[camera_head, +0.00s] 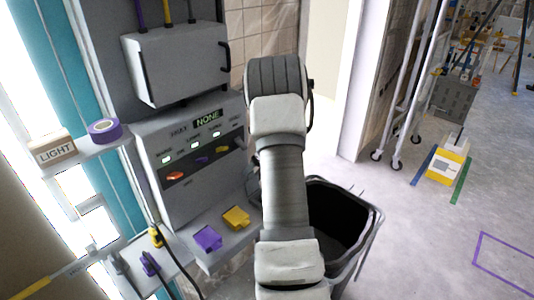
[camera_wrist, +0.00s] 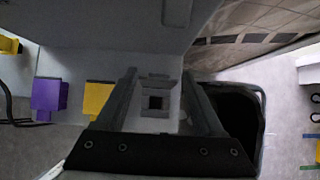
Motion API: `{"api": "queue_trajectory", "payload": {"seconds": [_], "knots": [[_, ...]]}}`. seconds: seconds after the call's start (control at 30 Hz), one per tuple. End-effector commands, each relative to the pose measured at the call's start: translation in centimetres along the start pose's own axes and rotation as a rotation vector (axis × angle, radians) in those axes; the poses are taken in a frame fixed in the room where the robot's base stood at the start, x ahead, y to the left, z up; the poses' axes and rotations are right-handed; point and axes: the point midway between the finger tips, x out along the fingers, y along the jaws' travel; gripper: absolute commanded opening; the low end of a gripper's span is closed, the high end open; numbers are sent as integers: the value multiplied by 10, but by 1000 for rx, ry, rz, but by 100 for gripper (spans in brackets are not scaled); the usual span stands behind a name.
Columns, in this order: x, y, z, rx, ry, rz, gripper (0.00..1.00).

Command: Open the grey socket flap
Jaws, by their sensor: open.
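The grey socket (camera_wrist: 154,112) shows in the wrist view, between the fingers of my gripper (camera_wrist: 159,78). It has a dark square recess in its middle and a grey piece above that; I cannot tell whether this piece is the flap. The fingers are apart, one on each side of the socket, and hold nothing. I cannot tell whether they touch it. In the head view my arm hides the grey socket and the gripper. Left of it are the yellow socket (camera_head: 236,217) and the purple socket (camera_head: 208,239); both also show in the wrist view.
A panel (camera_head: 195,159) with coloured switches and a "NONE" display rises behind the sockets, with a grey box (camera_head: 180,68) above. A black bin (camera_head: 366,222) stands to the right of my arm. Cables with purple and yellow plugs lie at lower left.

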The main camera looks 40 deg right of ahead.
Motion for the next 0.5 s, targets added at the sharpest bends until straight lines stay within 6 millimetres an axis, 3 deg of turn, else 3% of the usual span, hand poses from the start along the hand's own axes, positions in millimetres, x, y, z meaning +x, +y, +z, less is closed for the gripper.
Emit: {"api": "queue_trajectory", "payload": {"seconds": [0.5], "knots": [[-110,-1,2,-1,-5,-3,70]]}}
